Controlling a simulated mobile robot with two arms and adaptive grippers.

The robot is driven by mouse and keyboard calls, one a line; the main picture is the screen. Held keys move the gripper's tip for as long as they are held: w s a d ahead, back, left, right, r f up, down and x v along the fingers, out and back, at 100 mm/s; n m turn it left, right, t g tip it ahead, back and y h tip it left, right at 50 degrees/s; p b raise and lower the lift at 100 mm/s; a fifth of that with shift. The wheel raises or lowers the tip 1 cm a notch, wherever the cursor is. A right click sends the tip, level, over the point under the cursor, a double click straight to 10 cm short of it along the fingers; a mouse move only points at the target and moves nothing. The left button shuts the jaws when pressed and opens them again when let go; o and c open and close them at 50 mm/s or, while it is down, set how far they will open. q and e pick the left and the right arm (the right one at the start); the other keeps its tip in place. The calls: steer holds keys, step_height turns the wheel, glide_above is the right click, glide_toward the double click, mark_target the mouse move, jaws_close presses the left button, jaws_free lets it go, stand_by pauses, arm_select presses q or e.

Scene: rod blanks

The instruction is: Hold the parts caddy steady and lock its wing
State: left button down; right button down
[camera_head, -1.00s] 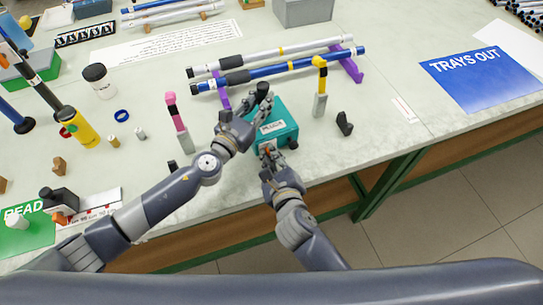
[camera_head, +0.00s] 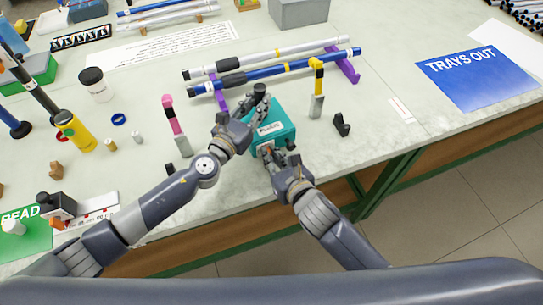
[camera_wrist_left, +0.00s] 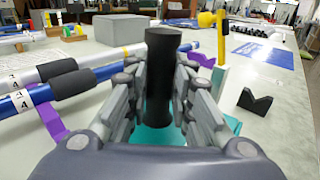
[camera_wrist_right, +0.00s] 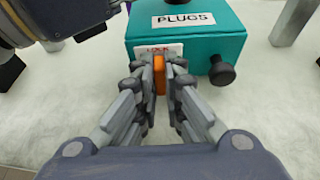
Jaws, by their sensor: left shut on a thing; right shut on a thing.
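The parts caddy is a teal box (camera_head: 283,121) with a "PLUGS" label, near the table's front edge. My left gripper (camera_head: 257,100) is shut on the caddy's black upright post (camera_wrist_left: 160,75), whose top stands above the fingers in the left wrist view. My right gripper (camera_wrist_right: 159,90) is shut on the orange wing (camera_wrist_right: 159,75), which stands upright on the caddy's front under a white label with red letters, partly hidden. A black round knob (camera_wrist_right: 222,73) sticks out of the caddy's front to the right of the wing.
Behind the caddy, a silver rod and a blue rod (camera_head: 285,69) lie on purple supports (camera_head: 349,68). A pink-topped post (camera_head: 171,117) stands left and a yellow-topped post (camera_head: 317,85) right. A black V-block (camera_head: 341,125) sits farther right, with clear table beyond.

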stand_by(0.3)
steer(key=c, duration=2)
jaws_free()
steer(key=shift+o, duration=0.2)
steer(key=v, duration=1.2)
steer(key=shift+r, duration=0.1)
arm_select(q)
steer(key=c, duration=1.3)
jaws_free()
